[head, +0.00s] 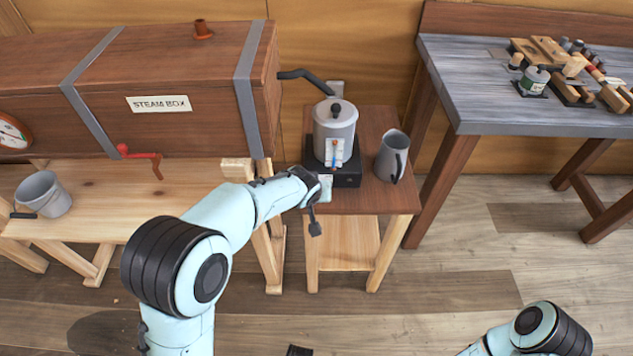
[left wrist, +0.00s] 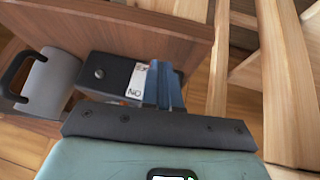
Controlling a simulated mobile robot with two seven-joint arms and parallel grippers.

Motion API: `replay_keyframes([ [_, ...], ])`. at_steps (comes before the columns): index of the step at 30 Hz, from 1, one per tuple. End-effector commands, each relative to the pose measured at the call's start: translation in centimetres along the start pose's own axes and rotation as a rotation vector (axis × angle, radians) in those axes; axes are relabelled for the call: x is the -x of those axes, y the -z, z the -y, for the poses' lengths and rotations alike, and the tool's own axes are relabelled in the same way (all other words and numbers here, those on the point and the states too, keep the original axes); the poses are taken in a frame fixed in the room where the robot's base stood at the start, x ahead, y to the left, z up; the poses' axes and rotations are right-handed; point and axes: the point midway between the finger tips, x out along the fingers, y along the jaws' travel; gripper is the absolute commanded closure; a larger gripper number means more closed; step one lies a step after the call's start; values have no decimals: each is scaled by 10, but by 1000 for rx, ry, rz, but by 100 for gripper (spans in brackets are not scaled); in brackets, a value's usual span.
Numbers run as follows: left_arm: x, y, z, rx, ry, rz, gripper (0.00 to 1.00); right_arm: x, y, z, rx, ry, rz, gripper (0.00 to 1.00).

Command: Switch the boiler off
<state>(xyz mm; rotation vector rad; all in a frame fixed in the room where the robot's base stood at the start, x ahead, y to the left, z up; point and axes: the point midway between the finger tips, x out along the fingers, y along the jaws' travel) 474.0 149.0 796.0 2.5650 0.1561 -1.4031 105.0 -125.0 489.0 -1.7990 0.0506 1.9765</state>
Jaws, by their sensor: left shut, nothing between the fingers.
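The boiler (head: 335,127) is a grey lidded pot with a black knob and a small front gauge, on a black base box (head: 347,177) on a small wooden table. A black hose runs from it toward the steam box. My left gripper (head: 325,187) is at the base's front left corner, shut and empty. In the left wrist view, the shut fingers (left wrist: 165,85) are beside a white label (left wrist: 137,80) on the black base (left wrist: 103,72). The label reads ON and, partly, OFF. Gripper parts hide any switch lever, so its position cannot be told.
A grey jug (head: 391,156) stands right of the boiler. The steam box (head: 190,65) with a red handle (head: 140,154) is at left, with a grey bucket (head: 44,194) below. A grey workbench (head: 470,90) with tools is at right. Floor between is clear.

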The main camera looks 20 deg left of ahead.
Motion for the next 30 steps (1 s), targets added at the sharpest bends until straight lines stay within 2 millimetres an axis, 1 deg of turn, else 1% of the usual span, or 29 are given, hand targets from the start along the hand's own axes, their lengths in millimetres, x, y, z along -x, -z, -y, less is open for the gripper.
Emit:
replay_keyframes([
  [3,-4,-3,1,0,1,2,100,-2,1,0,1,1,-3,65],
  [11,-2,-2,0,0,0,1,100,-1,1,0,1,1,-3,65],
  [22,11,6,-2,-1,-1,0,100,11,0,4,1,2,-6,65],
  [30,11,6,-2,-1,0,1,100,10,0,4,1,2,-6,65],
])
